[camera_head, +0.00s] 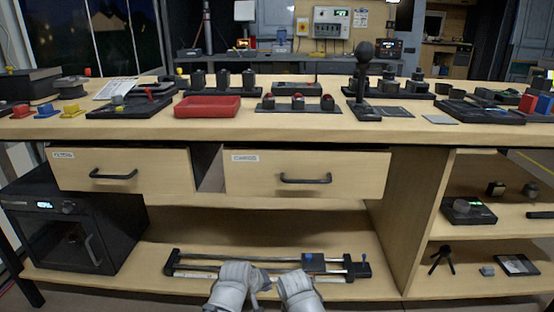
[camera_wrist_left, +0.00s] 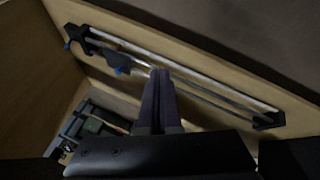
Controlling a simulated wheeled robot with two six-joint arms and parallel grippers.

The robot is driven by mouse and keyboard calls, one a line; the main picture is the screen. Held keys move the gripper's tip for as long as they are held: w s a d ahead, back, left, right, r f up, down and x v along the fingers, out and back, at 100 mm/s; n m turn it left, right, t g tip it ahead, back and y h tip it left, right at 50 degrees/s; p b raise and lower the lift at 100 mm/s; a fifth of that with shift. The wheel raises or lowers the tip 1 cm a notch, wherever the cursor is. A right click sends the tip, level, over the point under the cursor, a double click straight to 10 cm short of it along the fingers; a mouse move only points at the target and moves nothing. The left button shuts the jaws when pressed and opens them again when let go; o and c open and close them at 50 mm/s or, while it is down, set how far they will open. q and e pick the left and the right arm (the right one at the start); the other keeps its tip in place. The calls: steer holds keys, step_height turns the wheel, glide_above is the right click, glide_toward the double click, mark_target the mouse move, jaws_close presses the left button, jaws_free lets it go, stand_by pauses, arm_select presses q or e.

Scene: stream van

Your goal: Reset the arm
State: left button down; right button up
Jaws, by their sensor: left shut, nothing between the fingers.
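My left gripper (camera_head: 264,282) is low in the head view, in front of the bottom shelf, with its white wrist behind it. In the left wrist view its two dark fingers (camera_wrist_left: 160,78) lie together with nothing between them. My right arm's white wrist (camera_head: 298,285) is just to the right; its fingers do not show clearly. A black-ended slider rail (camera_head: 215,262) with a blue-knobbed carriage lies on the bottom shelf. It also shows beyond the fingers in the left wrist view (camera_wrist_left: 215,83); I cannot tell whether they touch.
The workbench top (camera_head: 385,130) carries a red tray (camera_head: 207,107), a black joystick (camera_head: 362,75) and several small parts. A black printer-like box (camera_head: 60,225) stands at lower left.

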arm_select(q)
steer(key=s+r+m+g+y+p, duration=0.1)
steer(key=s+r+p, duration=0.3)
steer(key=r+p, duration=1.1)
steer(key=s+a+r+m+g+y+p, duration=0.1)
steer(key=s+r+m+g+y+p, duration=0.1)
steer(key=r+p, duration=1.3)
steer(key=s+a+r+m+g+y+p, duration=0.1)
steer(key=s+r+m+g+p, duration=0.2)
steer(key=s+r+p, duration=0.5)
step_height(320, 180, up, 8)
steer(key=m+p, duration=0.1)
steer(key=p, duration=1)
steer(key=shift+s+a+m+g, duration=0.25)
steer(key=shift+m+g, duration=0.05)
arm_select(e)
step_height(320, 180, up, 50)
steer(key=shift+f, duration=0.2)
arm_select(q)
steer(key=shift+f, duration=0.1)
arm_select(e)
steer(key=shift+d, duration=0.1)
